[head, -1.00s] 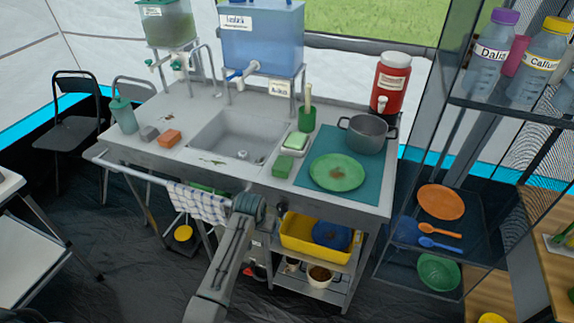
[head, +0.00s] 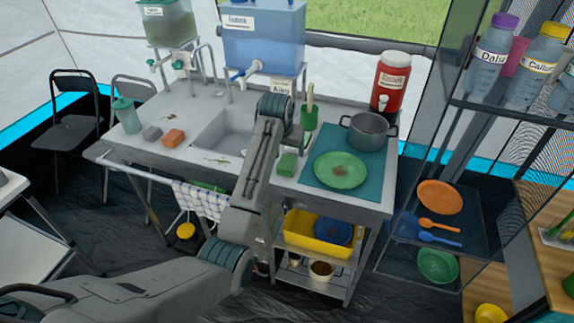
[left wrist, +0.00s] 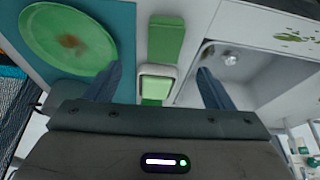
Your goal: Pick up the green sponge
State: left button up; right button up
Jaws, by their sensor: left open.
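The green sponge (head: 287,164) is a plain green block on the counter between the sink and the teal mat. It also shows at the top of the left wrist view (left wrist: 166,38). A white dish holding a paler green piece (left wrist: 155,86) lies beyond it and is mostly hidden by my arm in the head view. My left gripper (left wrist: 158,85) is open and empty above the counter, its fingers on either side of the white dish in the wrist picture. The sponge lies apart from the fingers. In the head view my arm hides the fingertips. My right gripper is not seen.
The sink (head: 212,132) is left of the sponge. A green plate (head: 340,170) lies on the teal mat (head: 313,180), with a grey pot (head: 368,132) behind it. A green brush (head: 309,112) stands behind the sponge. A towel (head: 203,203) hangs on the front rail.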

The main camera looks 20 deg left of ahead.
aim_at(287, 162)
pick_arm(q)
jog(key=x, duration=0.4)
jog(key=shift+w+f+p, duration=0.1)
jog(key=shift+f+p, duration=0.3)
jog(key=shift+w+a+f+p, duration=0.15)
jog(key=shift+w+f+p, duration=0.15)
jog(key=shift+f, duration=0.15)
jog(key=x, duration=0.2)
jog(key=p+x, duration=0.1)
jog(key=shift+a+f, duration=0.15)
jog(key=shift+a, duration=0.15)
jog(key=shift+w+f, duration=0.3)
jog(key=shift+f, duration=0.25)
jog(key=shift+c, duration=0.3)
jog(key=c, duration=1)
